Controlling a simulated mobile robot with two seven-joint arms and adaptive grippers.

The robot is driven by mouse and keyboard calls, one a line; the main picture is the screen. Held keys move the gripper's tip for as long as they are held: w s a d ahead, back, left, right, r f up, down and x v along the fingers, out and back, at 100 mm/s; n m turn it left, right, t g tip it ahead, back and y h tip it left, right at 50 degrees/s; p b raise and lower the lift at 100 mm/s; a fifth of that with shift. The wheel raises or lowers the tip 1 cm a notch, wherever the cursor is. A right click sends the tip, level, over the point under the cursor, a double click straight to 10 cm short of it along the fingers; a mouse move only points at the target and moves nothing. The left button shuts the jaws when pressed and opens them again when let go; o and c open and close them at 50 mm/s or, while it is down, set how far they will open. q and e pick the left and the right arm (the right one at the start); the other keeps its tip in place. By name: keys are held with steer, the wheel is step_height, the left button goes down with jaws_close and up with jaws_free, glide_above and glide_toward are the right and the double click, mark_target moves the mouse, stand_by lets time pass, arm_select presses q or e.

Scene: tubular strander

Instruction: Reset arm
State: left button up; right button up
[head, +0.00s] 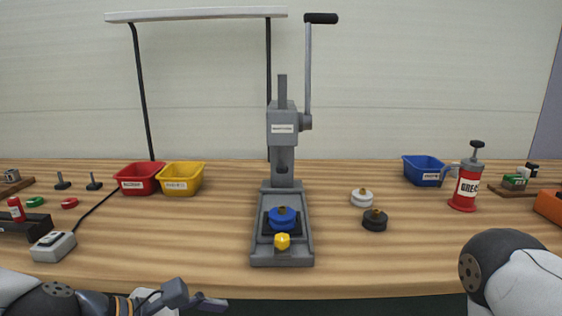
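My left arm lies low along the bottom left edge, in front of the table. Its gripper (194,298) is partly cut off by the frame, and I cannot tell whether its fingers are open or shut. It is apart from everything on the table. At the bottom right only a rounded black and white part of my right arm shows; the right gripper is out of view. A grey arbor press (283,130) stands mid-table with its lever (308,70) pointing up, black handle on top. A blue round part (282,217) sits on its base, with a yellow knob (282,241) in front.
A red bin (138,187) and yellow bin (181,192) stand left of the press. Right of it are a white-topped part (362,197), a black part (374,223), a blue bin (423,180) and a red grease can (466,187). The front strip of table (180,262) is clear.

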arm_select(q)
steer(key=s+a+f+m+g+y, duration=0.2)
steer(key=s+f+m, duration=0.3)
steer(key=f, duration=0.4)
steer(key=s+a+f+m+g+y, duration=0.3)
steer(key=s+f+m, duration=0.1)
steer(key=s+f, duration=0.4)
steer(key=s+a+f+m+g+y, duration=0.1)
steer(key=s+a+f+m+y, duration=0.1)
steer(key=s+a+f+m, duration=0.2)
steer(key=s+a+f+m+g+y, duration=0.1)
steer(key=s+a+f+m, duration=0.3)
steer(key=s+m, duration=0.4)
steer(key=shift+s+a+y, duration=0.25)
steer(key=shift+s+y, duration=0.15)
steer(key=shift+s, duration=0.35)
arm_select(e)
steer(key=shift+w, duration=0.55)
arm_select(q)
steer(key=shift+f, duration=0.1)
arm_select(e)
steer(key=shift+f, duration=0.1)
